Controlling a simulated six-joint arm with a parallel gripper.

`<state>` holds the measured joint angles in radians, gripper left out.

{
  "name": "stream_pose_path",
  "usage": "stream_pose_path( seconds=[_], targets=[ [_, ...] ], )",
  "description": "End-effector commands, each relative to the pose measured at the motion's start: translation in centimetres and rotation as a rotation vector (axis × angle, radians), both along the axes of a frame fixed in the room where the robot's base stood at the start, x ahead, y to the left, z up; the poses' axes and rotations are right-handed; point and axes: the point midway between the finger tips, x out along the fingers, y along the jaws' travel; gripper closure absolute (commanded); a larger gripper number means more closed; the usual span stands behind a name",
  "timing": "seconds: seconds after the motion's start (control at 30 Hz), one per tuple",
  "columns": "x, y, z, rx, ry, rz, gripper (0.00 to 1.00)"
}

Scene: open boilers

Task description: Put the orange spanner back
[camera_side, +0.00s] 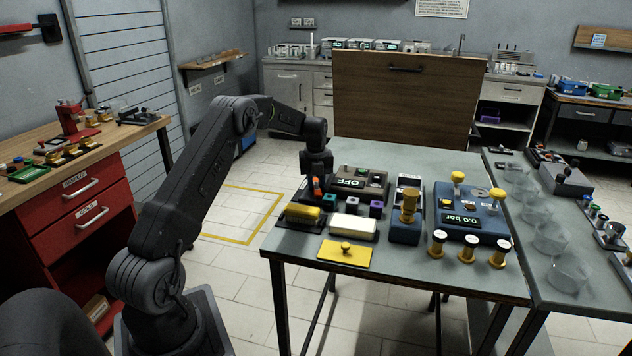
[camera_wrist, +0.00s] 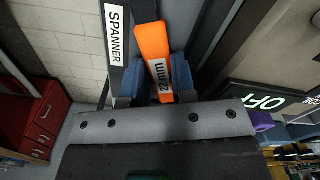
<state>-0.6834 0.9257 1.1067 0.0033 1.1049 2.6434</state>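The orange spanner (camera_wrist: 152,45) carries a "22mm" label in the wrist view and lies between the two blue finger pads of my gripper (camera_wrist: 157,88). The pads sit against its sides and my gripper appears shut on it. In the side view my gripper (camera_side: 316,170) points down at the left back of the table, with a bit of the orange spanner (camera_side: 317,186) showing below it. A dark holder with a white "SPANNER" label (camera_wrist: 117,34) is just left of the spanner in the wrist view. The spanner's lower end and any contact with the holder are hidden.
A box reading "OFF" (camera_side: 360,182) stands right of my gripper. Small teal (camera_side: 329,199) and purple (camera_side: 376,207) blocks, a yellow cylinder (camera_side: 302,213) and a white block (camera_side: 354,226) are close in front. A blue gauge unit (camera_side: 468,215) is further right. The table's left edge is near.

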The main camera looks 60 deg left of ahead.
Motion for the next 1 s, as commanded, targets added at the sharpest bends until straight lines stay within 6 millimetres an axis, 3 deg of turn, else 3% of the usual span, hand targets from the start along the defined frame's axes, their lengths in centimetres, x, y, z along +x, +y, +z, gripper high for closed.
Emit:
stream_pose_path(
  seconds=[0.23, 0.57, 0.67, 1.0],
  targets=[
    [0.0, 0.0, 0.0, 0.0, 0.0, 0.0, 0.52],
    [0.0, 0.0, 0.5, 0.001, 0.0, 0.0, 0.51],
    [0.0, 0.0, 1.7, 0.001, -0.002, 0.0, 0.51],
    [0.1, 0.0, 8.8, 0.002, -0.004, -0.001, 0.51]
  ],
)
